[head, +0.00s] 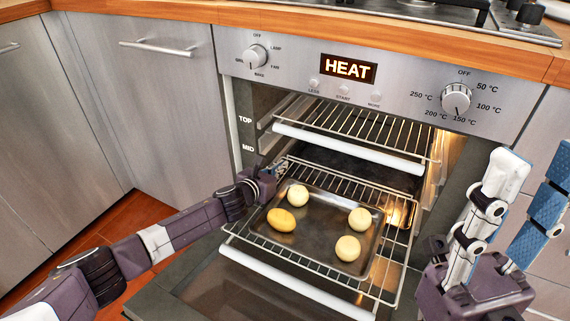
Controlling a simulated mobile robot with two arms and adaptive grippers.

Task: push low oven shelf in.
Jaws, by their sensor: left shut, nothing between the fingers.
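The low oven shelf (390,275) is a wire rack with a white front bar, pulled well out over the lowered oven door. A dark metal tray (315,225) rests on it and holds several round pale and yellow pieces. My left gripper (268,182) is shut and empty at the shelf's left side, by the tray's back left corner; I cannot tell whether it touches. My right gripper (533,170) is open and empty, raised to the right of the shelf, apart from it.
An upper wire shelf (345,125) with a white front bar (350,150) sits higher in the oven, partly out. The open oven door (240,285) lies under the low shelf. The control panel (400,85) reads HEAT. Grey cabinet fronts (150,100) stand at left.

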